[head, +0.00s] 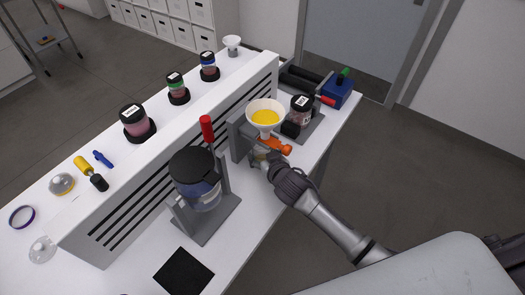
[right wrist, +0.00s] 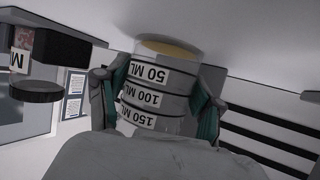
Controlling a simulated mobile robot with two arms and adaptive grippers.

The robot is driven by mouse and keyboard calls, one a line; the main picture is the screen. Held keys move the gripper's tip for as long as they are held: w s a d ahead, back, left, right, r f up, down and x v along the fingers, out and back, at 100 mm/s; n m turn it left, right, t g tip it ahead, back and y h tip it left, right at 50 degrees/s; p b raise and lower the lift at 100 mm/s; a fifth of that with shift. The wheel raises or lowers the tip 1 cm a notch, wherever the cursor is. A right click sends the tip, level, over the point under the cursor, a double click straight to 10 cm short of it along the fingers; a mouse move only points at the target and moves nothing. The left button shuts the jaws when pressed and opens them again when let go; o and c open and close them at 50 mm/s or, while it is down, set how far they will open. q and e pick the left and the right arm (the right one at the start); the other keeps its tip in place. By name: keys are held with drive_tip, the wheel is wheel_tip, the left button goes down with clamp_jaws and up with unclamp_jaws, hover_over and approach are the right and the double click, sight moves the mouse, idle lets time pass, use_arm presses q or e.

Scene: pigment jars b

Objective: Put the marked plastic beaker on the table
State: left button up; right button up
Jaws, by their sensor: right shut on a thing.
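The marked plastic beaker (right wrist: 155,88) is clear, with 50, 100 and 150 ML bands that look upside down in the right wrist view. Yellow shows at its end by the 50 ML band. My right gripper (right wrist: 157,105) is shut on its sides. In the head view the beaker (head: 258,160) is mostly hidden, with my right gripper (head: 266,162) below the white funnel (head: 266,104) and its orange part (head: 273,145). The table (head: 262,200) is white. I cannot tell whether the beaker touches it. My left gripper is not in view.
The funnel holds yellow material. A dark-lidded jar (head: 301,109) and a blue box (head: 338,92) stand behind it. A dark-topped container (head: 195,170) in a grey stand is to the left. A black mat (head: 184,274) lies at the front. Several jars line the raised shelf (head: 160,160).

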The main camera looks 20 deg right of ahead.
drive_tip(key=shift+s+d+f, duration=0.2)
drive_tip(key=shift+f, duration=0.05)
drive_tip(key=o, duration=0.9)
drive_tip(key=shift+s+r, duration=0.3)
drive_tip(key=shift+s, duration=0.15)
drive_tip(key=o, duration=0.4)
drive_tip(key=shift+s+a+r, duration=0.1)
drive_tip(key=shift+s+r, duration=0.2)
drive_tip(key=shift+s, duration=0.15)
drive_tip(key=shift+w+f, duration=0.2)
drive_tip(key=shift+w, duration=0.2)
drive_tip(key=shift+s, duration=0.1)
drive_tip(key=v, duration=0.4)
drive_tip(key=b+v, duration=0.1)
drive_tip(key=v, duration=0.6)
drive_tip(key=shift+s+r, duration=0.3)
drive_tip(key=shift+s, duration=0.1)
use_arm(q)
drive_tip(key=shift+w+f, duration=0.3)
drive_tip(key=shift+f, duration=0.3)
